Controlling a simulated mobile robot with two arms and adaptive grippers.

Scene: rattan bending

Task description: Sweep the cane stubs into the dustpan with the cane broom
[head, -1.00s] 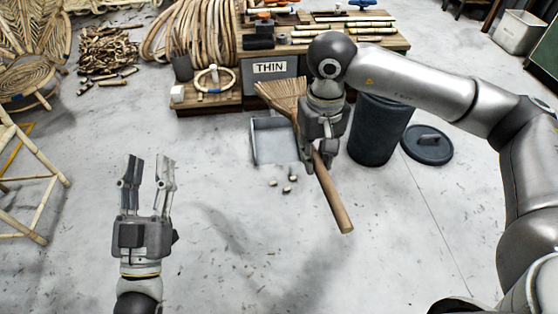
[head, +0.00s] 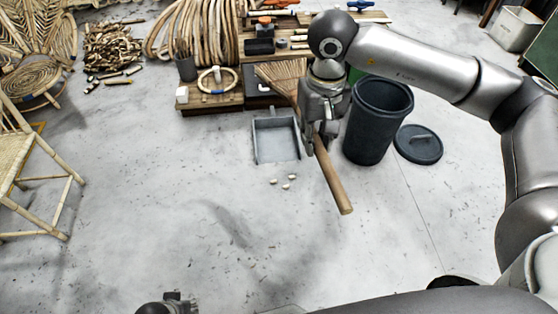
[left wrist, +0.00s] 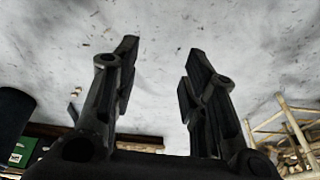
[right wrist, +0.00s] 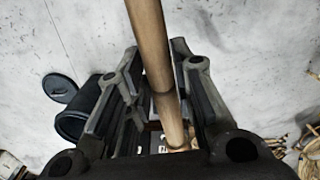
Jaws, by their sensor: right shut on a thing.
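My right gripper (head: 322,130) is shut on the wooden handle of the cane broom (head: 335,185). The broom is tilted, its bristles (head: 282,76) up at the back left and its handle end toward the front. The handle (right wrist: 152,45) also shows between the fingers in the right wrist view. The grey dustpan (head: 276,141) lies on the floor left of my right gripper, and looks empty. Several pale cane stubs (head: 289,178) lie on the floor just in front of it. My left gripper is at the bottom edge of the head view; in the left wrist view its fingers (left wrist: 160,75) are apart and empty.
A dark bin (head: 375,125) stands right of the broom, its lid (head: 418,144) on the floor beside it. A low wooden bench (head: 213,103) with cane coils is behind. A rattan chair (head: 40,165) stands at the left. The front floor is clear.

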